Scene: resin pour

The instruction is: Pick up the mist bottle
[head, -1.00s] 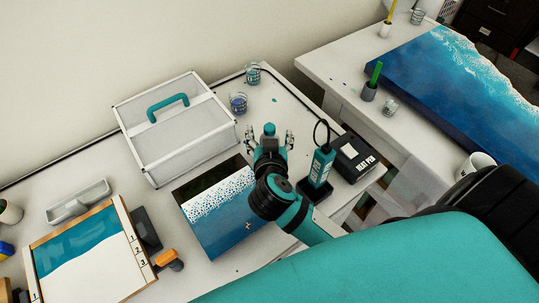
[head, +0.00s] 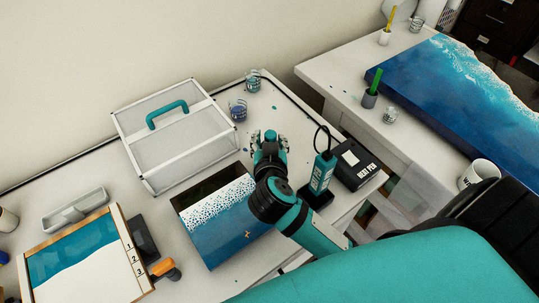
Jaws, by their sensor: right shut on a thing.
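The mist bottle shows only as a small teal top (head: 270,134) between the fingers of my right gripper (head: 270,143). The rest of it is hidden behind the gripper and wrist. My right gripper is shut on it, over the white table (head: 295,118) just beyond the blue and white wave panel (head: 222,228). I cannot tell whether the bottle stands on the table or is lifted. My left gripper is not in view.
The teal heat pen (head: 322,172) in its stand and its black box (head: 355,165) are close right of my right wrist. A white case (head: 178,150) with teal handle stands left. Two cups (head: 238,109) (head: 254,80) sit behind. A framed panel (head: 75,250) lies front left.

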